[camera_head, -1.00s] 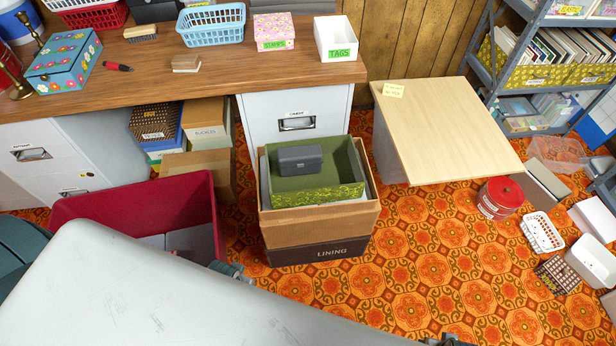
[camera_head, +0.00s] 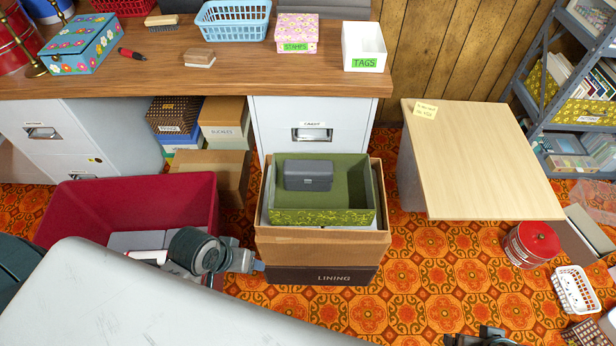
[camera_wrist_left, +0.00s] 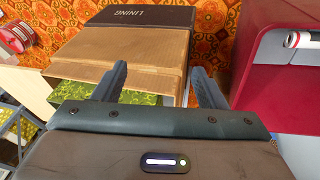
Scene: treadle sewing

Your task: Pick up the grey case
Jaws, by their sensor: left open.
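The grey case (camera_head: 308,175) lies inside a green box (camera_head: 322,217), toward its back left. The green box sits in an open brown cardboard box (camera_head: 322,245), above a dark box labelled LINING (camera_head: 322,276). My left gripper (camera_head: 256,265) is beside the lower left front of this stack, below the case and apart from it. In the left wrist view my left gripper (camera_wrist_left: 160,68) has its fingers spread and empty, with the cardboard box (camera_wrist_left: 125,52) and part of the green box (camera_wrist_left: 100,92) beyond. The case is hidden there. My right gripper (camera_head: 485,338) barely shows at the bottom edge.
A red bin (camera_head: 130,200) stands left of the stack, close to my left arm. A pale wooden-topped table (camera_head: 480,160) stands to the right. The wooden desk (camera_head: 150,80) and a grey cabinet (camera_head: 310,110) are behind.

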